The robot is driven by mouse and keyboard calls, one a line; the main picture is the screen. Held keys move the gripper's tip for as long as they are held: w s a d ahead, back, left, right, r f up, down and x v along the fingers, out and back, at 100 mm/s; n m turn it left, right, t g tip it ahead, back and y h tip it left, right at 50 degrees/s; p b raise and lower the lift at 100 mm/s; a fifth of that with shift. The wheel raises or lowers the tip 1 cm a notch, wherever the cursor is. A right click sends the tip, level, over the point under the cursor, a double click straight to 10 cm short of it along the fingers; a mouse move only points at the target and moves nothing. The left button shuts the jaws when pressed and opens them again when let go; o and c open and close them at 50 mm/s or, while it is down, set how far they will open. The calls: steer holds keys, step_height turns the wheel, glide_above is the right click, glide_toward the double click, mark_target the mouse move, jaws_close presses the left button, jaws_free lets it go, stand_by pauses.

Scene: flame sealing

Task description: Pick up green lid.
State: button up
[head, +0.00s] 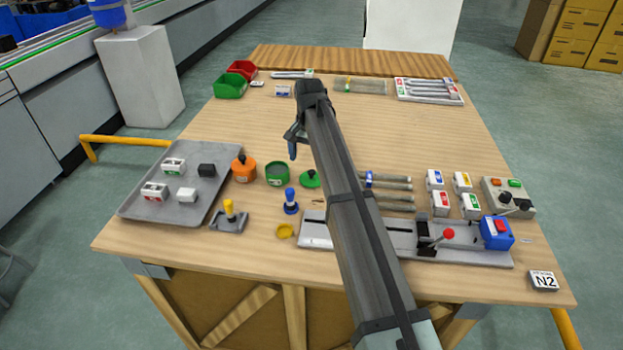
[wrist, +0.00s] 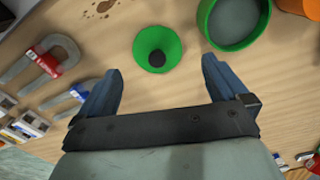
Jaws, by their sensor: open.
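The green lid (head: 310,179) lies on the wooden table, a small green cone or disc with a dark knob on top. It lies just right of an open green round pot (head: 277,173). In the wrist view the lid (wrist: 158,48) is upper centre, beyond and between the fingertips, with the green pot (wrist: 234,22) to its right. My gripper (wrist: 163,75) is open and empty, its blue fingers spread. In the head view my gripper (head: 292,145) is above the table, and my arm hides part of the table's middle.
An orange container (head: 244,168) stands left of the pot. A blue-topped piece (head: 291,201) and a yellow ring (head: 284,231) lie in front of the lid. A grey tray (head: 140,210) is at left. Tubes (head: 390,181) lie right of my arm. The table's back middle is fairly clear.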

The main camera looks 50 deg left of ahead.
mark_target(311, 172)
steer(key=shift+w+d+f, duration=0.1)
steer(key=shift+f, duration=1.45)
steer(key=shift+w+d+f, duration=0.1)
steer(key=shift+f, duration=1.45)
steer(key=c, duration=0.9)
